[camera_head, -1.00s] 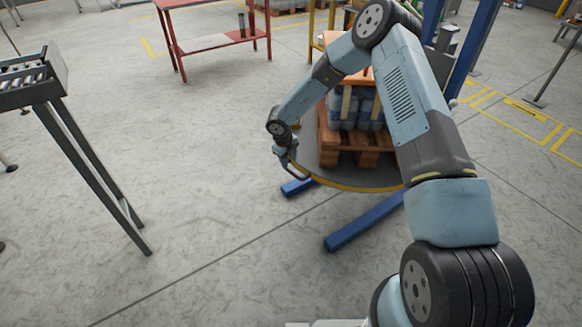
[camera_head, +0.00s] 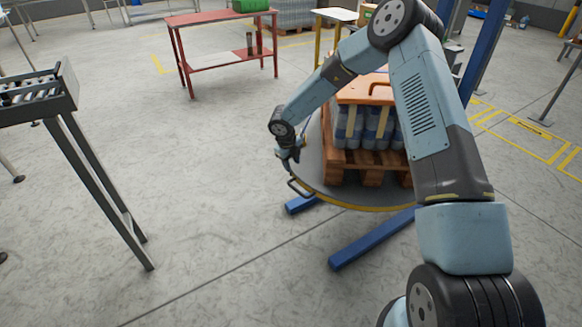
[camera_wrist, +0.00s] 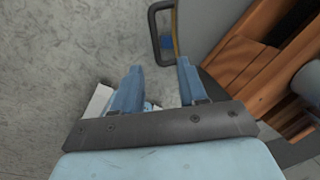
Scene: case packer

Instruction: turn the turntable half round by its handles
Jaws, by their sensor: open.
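The turntable (camera_head: 313,168) is a round grey plate with a yellow rim, partly hidden behind my arm in the head view. A dark looped handle (camera_head: 299,188) sticks out from its near left rim. The handle also shows in the wrist view (camera_wrist: 154,36), at the top, just beyond the fingertips. My gripper (camera_wrist: 160,66) is open, with its two blue fingers apart and nothing between them. In the head view my gripper (camera_head: 292,155) is at the turntable's left edge, close to the handle and apart from it. No other handle is visible.
A wooden pallet (camera_head: 370,172) with bottles (camera_head: 372,130) and an orange top board (camera_head: 362,93) stands on the turntable. Blue floor legs (camera_head: 370,238) reach out below. A roller conveyor (camera_head: 62,95) stands at left, a red table (camera_head: 222,60) behind. The floor between is clear.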

